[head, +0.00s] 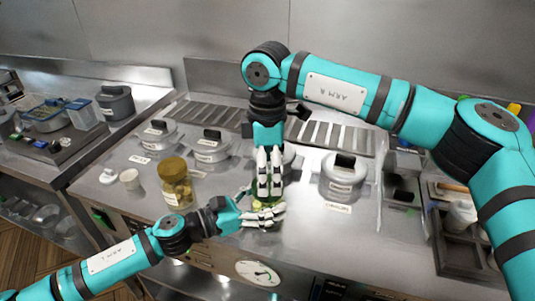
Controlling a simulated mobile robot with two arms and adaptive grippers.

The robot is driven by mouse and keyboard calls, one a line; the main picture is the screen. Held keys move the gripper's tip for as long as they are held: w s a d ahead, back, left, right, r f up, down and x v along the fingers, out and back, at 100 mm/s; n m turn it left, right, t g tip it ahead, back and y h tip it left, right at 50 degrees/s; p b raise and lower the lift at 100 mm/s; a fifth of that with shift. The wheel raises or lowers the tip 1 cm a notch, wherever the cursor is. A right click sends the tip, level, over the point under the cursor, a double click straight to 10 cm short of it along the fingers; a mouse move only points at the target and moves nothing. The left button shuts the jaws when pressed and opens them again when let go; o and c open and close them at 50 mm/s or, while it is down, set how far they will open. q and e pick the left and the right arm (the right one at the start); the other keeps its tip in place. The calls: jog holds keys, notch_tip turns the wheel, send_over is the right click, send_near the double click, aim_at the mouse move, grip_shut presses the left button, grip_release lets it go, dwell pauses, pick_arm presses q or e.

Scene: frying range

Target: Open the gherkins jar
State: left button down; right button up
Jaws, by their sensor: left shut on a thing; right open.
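A jar with green contents (268,205), which looks like the gherkins jar, stands near the front of the steel counter. Its upper part and lid are hidden behind my grippers. My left gripper (268,215) comes in from the left and is shut on this jar, low on its body. My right gripper (269,190) points down over the jar from above, its fingers apart. Whether its fingers touch the lid cannot be made out.
Another jar (175,184) with a brown lid and yellowish contents stands left of my grippers. Lidded pots (343,177) stand behind and to the right. A dark compartmented tray (460,252) is at the right.

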jog(key=shift+f, duration=1.7)
